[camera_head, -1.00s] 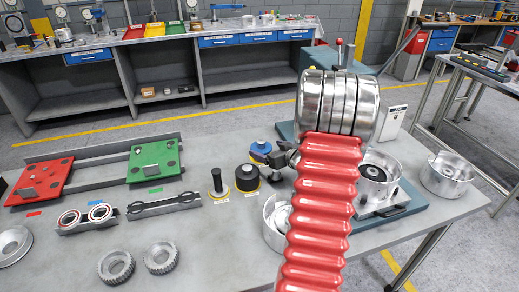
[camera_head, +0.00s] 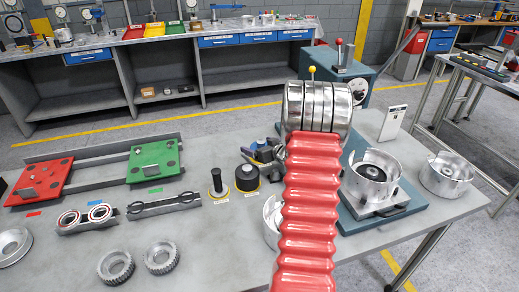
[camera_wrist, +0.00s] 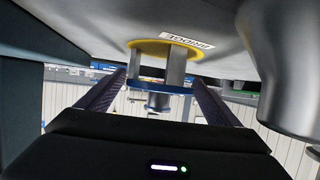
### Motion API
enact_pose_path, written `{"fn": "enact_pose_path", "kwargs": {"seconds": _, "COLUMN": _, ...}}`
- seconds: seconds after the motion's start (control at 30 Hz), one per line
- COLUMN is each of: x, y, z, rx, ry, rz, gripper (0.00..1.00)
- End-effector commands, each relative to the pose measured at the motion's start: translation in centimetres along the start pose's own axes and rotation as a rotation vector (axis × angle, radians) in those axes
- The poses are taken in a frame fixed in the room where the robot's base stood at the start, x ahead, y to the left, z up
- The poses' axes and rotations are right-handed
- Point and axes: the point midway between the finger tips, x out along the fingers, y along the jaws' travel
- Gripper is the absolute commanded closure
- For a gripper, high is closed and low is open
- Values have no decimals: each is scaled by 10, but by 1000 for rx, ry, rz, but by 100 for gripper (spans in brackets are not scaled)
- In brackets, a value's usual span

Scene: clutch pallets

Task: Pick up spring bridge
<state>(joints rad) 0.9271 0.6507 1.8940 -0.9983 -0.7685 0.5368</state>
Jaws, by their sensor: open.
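The spring bridge (camera_wrist: 160,88) shows in the wrist view, which looks upside down. It has a blue disc, grey posts and a yellow ring at the table, beside a label partly reading "BRIDGE". My gripper (camera_wrist: 157,82) is open, with one dark finger on each side of the blue disc. I cannot tell whether the fingers touch it. In the head view my gripper (camera_head: 262,154) is small and dark beside my red ribbed arm. A little blue shows there, but the bridge is mostly hidden.
A black part on a yellow ring (camera_head: 247,178) and a black-handled tool (camera_head: 217,184) stand close to my gripper's left. A metal housing on a blue base (camera_head: 371,178) stands right of my arm.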

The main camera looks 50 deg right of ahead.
Motion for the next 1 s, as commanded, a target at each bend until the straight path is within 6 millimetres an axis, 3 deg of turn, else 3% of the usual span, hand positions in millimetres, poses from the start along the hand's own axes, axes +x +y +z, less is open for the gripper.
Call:
{"fn": "enact_pose_path", "kwargs": {"seconds": 0.2, "x": 21, "y": 0, "z": 0, "rx": 0, "ry": 0, "rz": -1, "gripper": 14}}
{"fn": "enact_pose_path", "kwargs": {"seconds": 0.77, "x": 22, "y": 0, "z": 0, "rx": 0, "ry": 0, "rz": -1, "gripper": 14}}
{"fn": "enact_pose_path", "kwargs": {"seconds": 1.0, "x": 22, "y": -1, "z": 0, "rx": 0, "ry": 0, "rz": -1, "gripper": 31}}
